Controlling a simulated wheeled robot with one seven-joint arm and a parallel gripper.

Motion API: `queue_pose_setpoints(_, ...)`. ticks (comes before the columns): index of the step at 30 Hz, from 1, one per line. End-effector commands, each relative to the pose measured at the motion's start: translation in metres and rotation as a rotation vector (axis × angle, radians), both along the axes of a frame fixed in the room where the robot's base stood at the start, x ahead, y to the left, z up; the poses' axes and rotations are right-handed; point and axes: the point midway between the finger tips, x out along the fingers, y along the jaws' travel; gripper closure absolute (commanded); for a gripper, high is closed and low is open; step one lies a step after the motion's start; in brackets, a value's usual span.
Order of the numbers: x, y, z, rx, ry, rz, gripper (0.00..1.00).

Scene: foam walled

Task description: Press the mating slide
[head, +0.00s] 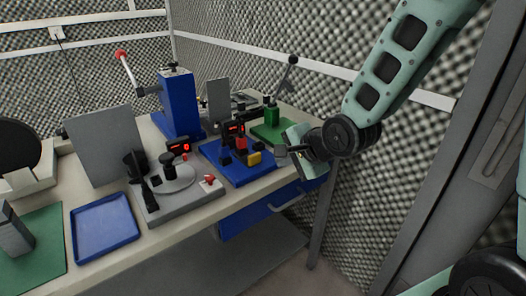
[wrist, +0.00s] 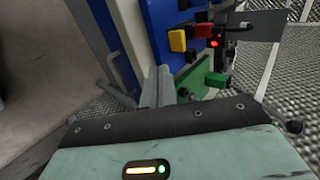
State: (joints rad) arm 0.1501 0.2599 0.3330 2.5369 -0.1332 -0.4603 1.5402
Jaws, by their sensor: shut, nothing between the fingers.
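A blue fixture (head: 236,172) stands on the bench and carries a yellow block (head: 254,158), a red block (head: 241,143), dark parts and a small red display (head: 235,128). I cannot tell for sure which part is the mating slide. In the wrist view the yellow block (wrist: 177,40), the red block (wrist: 207,30) and the display (wrist: 214,43) show at the upper right. My gripper (head: 284,150) is shut and empty, just right of the fixture and apart from the yellow block. Its closed fingers (wrist: 159,86) show in the wrist view.
A green fixture (head: 270,133) with a lever stands behind my gripper. A blue press (head: 177,105) stands at the back. A grey fixture (head: 178,201) with a round plate and a blue tray (head: 103,228) lie to the left. A drawer handle (head: 288,202) juts from the bench front.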

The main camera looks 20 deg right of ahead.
Motion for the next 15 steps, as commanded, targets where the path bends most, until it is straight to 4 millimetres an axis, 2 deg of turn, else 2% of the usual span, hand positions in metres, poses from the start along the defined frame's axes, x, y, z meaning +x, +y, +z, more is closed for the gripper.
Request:
queue_pose_setpoints(7, 0.007, 0.002, -0.006, -0.013, 0.005, -0.002, 1.0)
queue_pose_setpoints(15, 0.042, 0.013, -0.046, -0.015, 0.001, -0.002, 1.0)
